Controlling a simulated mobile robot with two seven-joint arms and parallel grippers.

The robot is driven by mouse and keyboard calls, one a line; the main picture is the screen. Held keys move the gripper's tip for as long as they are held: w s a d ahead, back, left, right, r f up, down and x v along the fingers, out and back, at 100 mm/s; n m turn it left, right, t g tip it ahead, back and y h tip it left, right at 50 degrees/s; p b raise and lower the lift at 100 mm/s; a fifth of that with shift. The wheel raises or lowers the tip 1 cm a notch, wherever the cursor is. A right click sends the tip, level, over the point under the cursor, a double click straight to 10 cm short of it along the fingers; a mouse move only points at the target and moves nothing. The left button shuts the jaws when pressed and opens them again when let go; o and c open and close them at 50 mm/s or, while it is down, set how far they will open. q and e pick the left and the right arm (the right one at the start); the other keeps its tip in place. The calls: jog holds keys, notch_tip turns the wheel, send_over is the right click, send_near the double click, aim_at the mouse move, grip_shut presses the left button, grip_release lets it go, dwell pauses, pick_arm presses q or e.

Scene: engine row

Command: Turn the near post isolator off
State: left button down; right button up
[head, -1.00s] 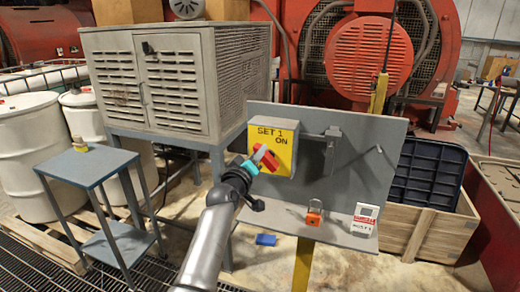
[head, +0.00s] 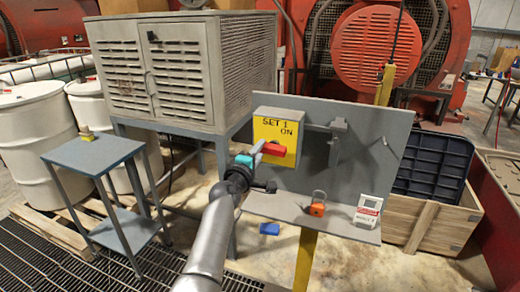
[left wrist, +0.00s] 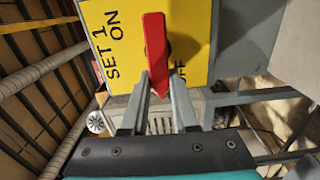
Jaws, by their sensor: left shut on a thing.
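The isolator is a grey box with a yellow plate (head: 287,128) on the grey post panel. Its plate reads SET 1 ON, with OFF partly hidden behind a finger in the left wrist view (left wrist: 105,25). The red handle (head: 276,149) lies roughly level across the plate. It also shows in the left wrist view (left wrist: 156,40), with its pointed end between the fingers. My left gripper (head: 258,152) is shut on that end; its two fingers flank it in the left wrist view (left wrist: 158,85). My right gripper is not in view.
An orange padlock (head: 317,209) and a white tag device (head: 368,211) rest on the panel's shelf (head: 290,212). A small blue-grey table (head: 95,152) stands left. A vented cabinet (head: 175,75) is behind. A blue object (head: 269,229) lies below the panel.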

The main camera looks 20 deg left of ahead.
pick_arm(q)
jog(key=shift+f+n, duration=0.1)
jog(key=shift+n, duration=0.2)
jog(key=c, duration=0.7)
grip_release()
jog(key=shift+s, duration=0.15)
jog(key=s, duration=0.5)
jog(key=s+p, duration=0.1)
jog(key=s, duration=0.4)
jog(key=s+p, duration=0.1)
jog(key=s, duration=0.4)
jog(key=shift+a, duration=0.25)
